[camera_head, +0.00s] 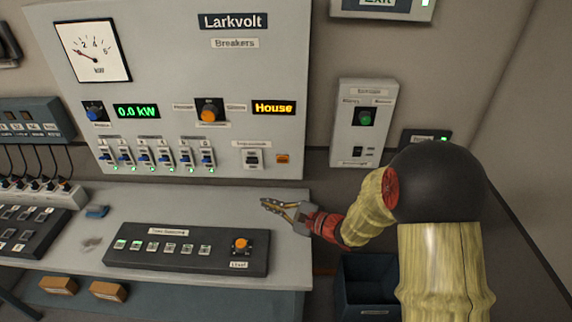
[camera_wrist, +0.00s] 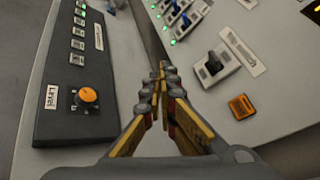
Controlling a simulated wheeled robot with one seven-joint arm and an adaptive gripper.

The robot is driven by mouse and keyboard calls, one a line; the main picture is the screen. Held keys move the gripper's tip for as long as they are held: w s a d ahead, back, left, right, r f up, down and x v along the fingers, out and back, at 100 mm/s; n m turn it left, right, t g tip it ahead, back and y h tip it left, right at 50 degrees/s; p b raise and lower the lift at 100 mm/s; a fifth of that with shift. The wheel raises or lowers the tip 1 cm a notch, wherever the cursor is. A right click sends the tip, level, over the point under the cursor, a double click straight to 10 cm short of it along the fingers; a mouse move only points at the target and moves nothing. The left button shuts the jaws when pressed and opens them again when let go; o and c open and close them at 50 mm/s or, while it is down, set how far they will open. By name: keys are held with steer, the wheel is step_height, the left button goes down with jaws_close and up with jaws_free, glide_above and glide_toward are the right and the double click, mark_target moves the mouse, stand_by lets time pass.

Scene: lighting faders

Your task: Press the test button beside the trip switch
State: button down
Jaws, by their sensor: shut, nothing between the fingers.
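The test button is a small orange square (camera_head: 282,158) at the lower right of the grey breaker panel (camera_head: 180,60). It also shows in the wrist view (camera_wrist: 241,106), right of my fingertips. The trip switch (camera_head: 252,158) is a dark toggle on a white plate just left of the button; it shows in the wrist view too (camera_wrist: 212,66). My gripper (camera_head: 266,204) is shut and empty. It is in front of and below the button, over the bench top, touching neither button nor switch. In the wrist view its fingertips (camera_wrist: 159,72) meet left of the switch.
A row of blue breaker switches (camera_head: 158,158) lies left of the trip switch. A dark console (camera_head: 185,248) with an orange knob (camera_head: 241,245) stands on the bench below. A separate box with a green knob (camera_head: 365,118) is on the wall at right. A dark bin (camera_head: 365,275) is below.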

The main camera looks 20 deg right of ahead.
mark_target(282, 160)
steer(key=w+d+r+m+t+h, duration=0.1)
steer(key=w+d+r+t+h, duration=0.1)
steer(key=w+d+r+t, duration=0.1)
steer(key=shift+w+d+r, duration=0.2)
steer(key=shift+d+r, duration=0.25)
steer(key=shift+d, duration=0.3)
steer(key=w+d, duration=0.2)
steer(key=w, duration=0.6)
steer(key=shift+w+d, duration=0.2)
steer(key=shift+d, duration=0.15)
stand_by(1.0)
steer(key=shift+w+d+b, duration=0.1)
steer(key=shift+w+b, duration=0.3)
steer(key=shift+b, duration=0.15)
